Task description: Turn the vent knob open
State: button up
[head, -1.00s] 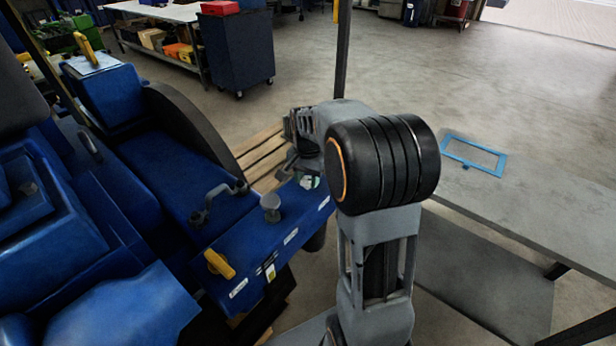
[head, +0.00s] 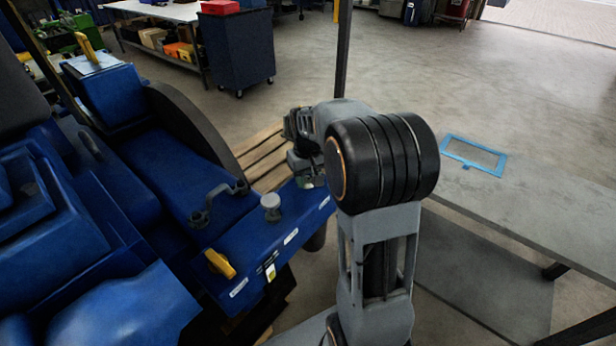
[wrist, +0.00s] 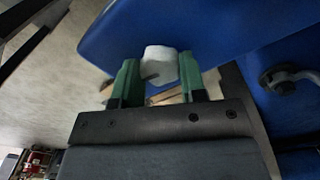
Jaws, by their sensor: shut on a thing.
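My gripper (wrist: 158,80) has two green fingers, shut on a pale grey knob (wrist: 159,62) with a dark mark on its near face. The knob is on the blue engine part in the wrist view. In the head view my gripper (head: 303,174) is at the far right end of the blue panel (head: 245,250) and hides the held knob there. A grey round knob (head: 270,203) and a yellow handle (head: 220,263) stand nearer on the same panel. The small labels beside them are too small to read.
A dark bent handle (head: 216,203) rises from the blue casing left of the panel; it also shows in the wrist view (wrist: 285,78). A grey table (head: 540,210) with a blue frame (head: 473,155) is at right. A wooden pallet (head: 262,155) lies behind the panel.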

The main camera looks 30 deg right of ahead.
aim_at(307, 179)
jog(key=shift+r+n, duration=0.1)
jog(key=shift+n, duration=0.8)
jog(key=o, duration=0.9)
notch_tip(307, 179, up, 14)
jog(key=shift+f, duration=0.15)
jog(key=shift+w, duration=0.1)
dwell(0.3)
